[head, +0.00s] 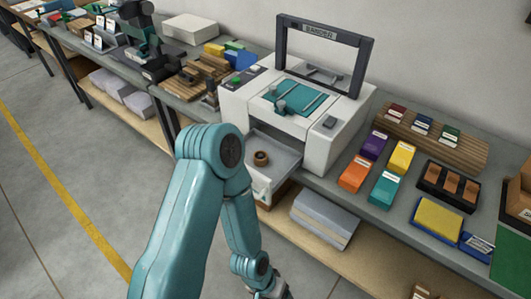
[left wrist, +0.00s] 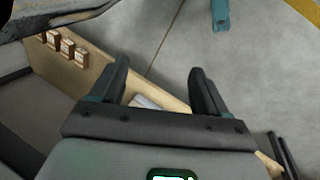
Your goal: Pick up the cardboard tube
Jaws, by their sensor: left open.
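My left gripper (head: 272,291) is at the bottom edge of the head view, lower than the drawer and in front of the bench, partly cut off. In the left wrist view its two fingers (left wrist: 160,68) are spread apart with nothing held between them. The tube is not seen in the left wrist view. My right gripper is not in view.
Orange, purple, yellow and teal boxes (head: 354,173) stand right of the machine on the grey bench. A grey-white stack (head: 324,217) lies on the wooden lower shelf (head: 372,262). Small brown boxes (left wrist: 67,46) stand on a shelf in the left wrist view. The floor (head: 60,220) at left is clear.

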